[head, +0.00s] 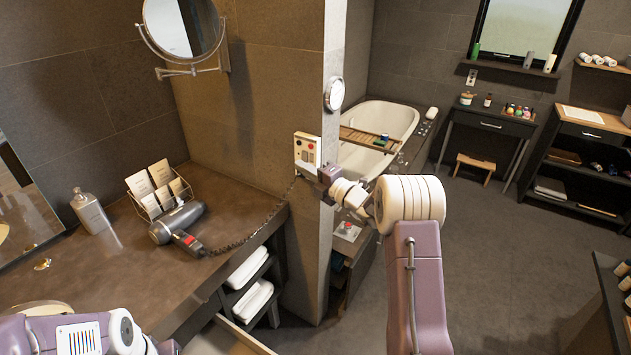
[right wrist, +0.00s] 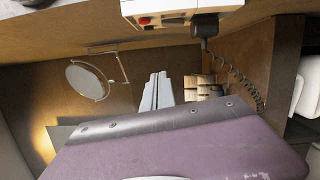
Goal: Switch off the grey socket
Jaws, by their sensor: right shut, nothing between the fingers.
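The socket is a pale box (head: 305,148) on the end of the wall, with red and dark spots on its front. In the right wrist view the socket (right wrist: 185,8) is at the top edge, with a red switch on it. A dark plug (right wrist: 205,27) with a coiled cord sits at it. My right gripper (head: 308,168) is at the lower part of the socket in the head view; contact cannot be told. In the wrist view its fingers (right wrist: 157,92) are together and empty, below the socket. Only part of my left arm shows at bottom left; its fingers are not clear.
A hair dryer (head: 178,222) lies on the vanity counter (head: 120,275), its coiled cord running to the socket. A card rack (head: 158,190) and a bottle (head: 90,210) stand there too. A round mirror (head: 184,28) is above.

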